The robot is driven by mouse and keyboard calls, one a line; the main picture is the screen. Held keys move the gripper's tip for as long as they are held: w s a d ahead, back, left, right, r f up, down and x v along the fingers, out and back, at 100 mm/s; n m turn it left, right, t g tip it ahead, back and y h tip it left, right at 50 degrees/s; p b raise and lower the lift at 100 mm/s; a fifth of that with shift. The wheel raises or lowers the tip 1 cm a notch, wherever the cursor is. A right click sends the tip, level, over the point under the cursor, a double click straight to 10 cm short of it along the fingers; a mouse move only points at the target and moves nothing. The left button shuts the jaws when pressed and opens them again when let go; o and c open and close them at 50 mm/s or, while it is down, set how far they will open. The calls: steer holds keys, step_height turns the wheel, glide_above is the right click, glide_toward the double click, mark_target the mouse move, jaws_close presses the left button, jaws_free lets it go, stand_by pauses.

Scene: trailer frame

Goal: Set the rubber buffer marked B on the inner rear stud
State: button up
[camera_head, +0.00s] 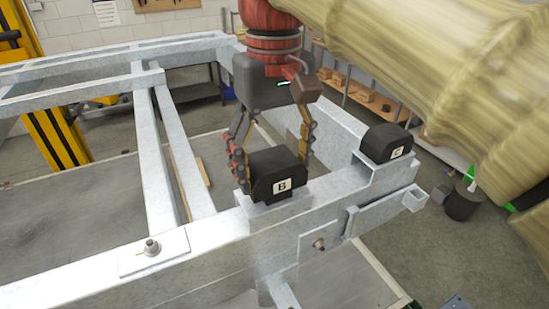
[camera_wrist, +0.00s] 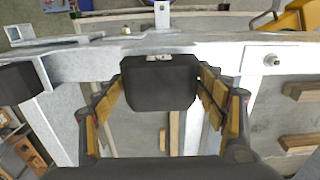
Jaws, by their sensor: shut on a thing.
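The black rubber buffer marked B (camera_head: 277,175) is between the fingers of my gripper (camera_head: 271,160), which is shut on it from both sides. It is upright, with its white label facing the head camera. It is at a raised metal seat (camera_head: 272,211) on the near rail; I cannot tell whether it rests there or hovers just above. In the wrist view the buffer (camera_wrist: 160,84) fills the space between the fingers. A bare threaded stud (camera_head: 152,246) stands on a plate on the rail to the left; it also shows at right in the wrist view (camera_wrist: 271,58).
A second black buffer (camera_head: 384,145), its letter hard to read, sits on a raised bracket (camera_head: 375,170) at right. The galvanized trailer frame (camera_head: 170,150) has open gaps between its rails. A shelf (camera_head: 360,93) and a dark canister (camera_head: 463,203) are beyond. The rail around the bare stud is clear.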

steer(key=shift+f+b, duration=0.35)
steer(key=shift+f, duration=0.25)
steer(key=o, duration=1.5)
steer(key=shift+r, duration=0.1)
step_height(320, 180, up, 7)
steer(key=shift+r, duration=0.2)
